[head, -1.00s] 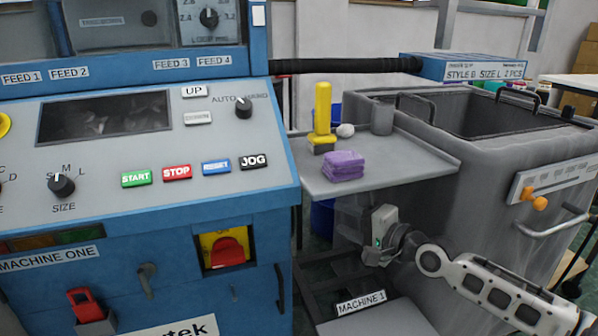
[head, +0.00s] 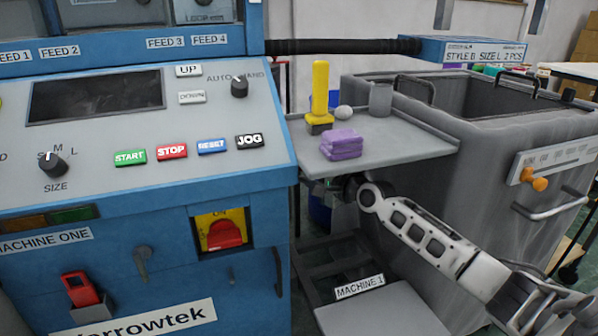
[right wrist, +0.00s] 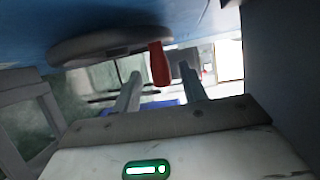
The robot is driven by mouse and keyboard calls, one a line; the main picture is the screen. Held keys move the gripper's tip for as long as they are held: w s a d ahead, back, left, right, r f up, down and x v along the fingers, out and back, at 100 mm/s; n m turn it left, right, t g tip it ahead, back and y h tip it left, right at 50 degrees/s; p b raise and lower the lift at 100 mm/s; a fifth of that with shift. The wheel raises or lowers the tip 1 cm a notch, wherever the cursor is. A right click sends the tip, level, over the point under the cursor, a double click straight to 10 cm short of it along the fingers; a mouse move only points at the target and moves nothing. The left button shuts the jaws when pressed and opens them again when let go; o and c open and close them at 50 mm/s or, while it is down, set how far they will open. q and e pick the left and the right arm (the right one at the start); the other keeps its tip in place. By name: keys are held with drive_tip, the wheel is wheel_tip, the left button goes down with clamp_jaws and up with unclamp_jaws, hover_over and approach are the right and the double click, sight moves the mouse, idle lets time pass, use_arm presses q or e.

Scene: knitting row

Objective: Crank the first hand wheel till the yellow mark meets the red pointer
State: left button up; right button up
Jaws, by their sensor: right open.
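In the right wrist view a grey hand wheel (right wrist: 100,46) sits against the blue machine side, seen nearly edge-on. A red handle (right wrist: 159,64) sticks out from its rim. My right gripper (right wrist: 161,72) is open, with one finger on each side of the red handle; I cannot tell if either finger touches it. In the head view my right gripper (head: 328,190) is beside the machine's right side, partly hidden below the grey shelf. The wheel is hidden there. I see no yellow mark or red pointer in either view. My left gripper is not in view.
The grey shelf (head: 420,140) juts out above my right gripper, holding a purple cloth stack (head: 342,145) and a yellow-handled tool (head: 320,95). A big grey bin (head: 480,150) stands to the right. The blue machine (head: 130,240) closes off the left.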

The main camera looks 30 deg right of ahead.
drive_tip(key=shift+w+a+f+b, duration=0.15)
drive_tip(key=shift+w+b, duration=0.2)
drive_tip(key=shift+w, duration=0.75)
drive_tip(key=shift+w+a, duration=0.1)
drive_tip(key=shift+w, duration=0.3)
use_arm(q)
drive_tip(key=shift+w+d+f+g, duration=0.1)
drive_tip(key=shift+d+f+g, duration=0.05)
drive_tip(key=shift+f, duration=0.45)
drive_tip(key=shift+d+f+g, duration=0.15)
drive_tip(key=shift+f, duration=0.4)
use_arm(e)
clamp_jaws()
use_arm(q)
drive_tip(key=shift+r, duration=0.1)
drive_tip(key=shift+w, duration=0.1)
use_arm(e)
drive_tip(key=shift+s, duration=0.1)
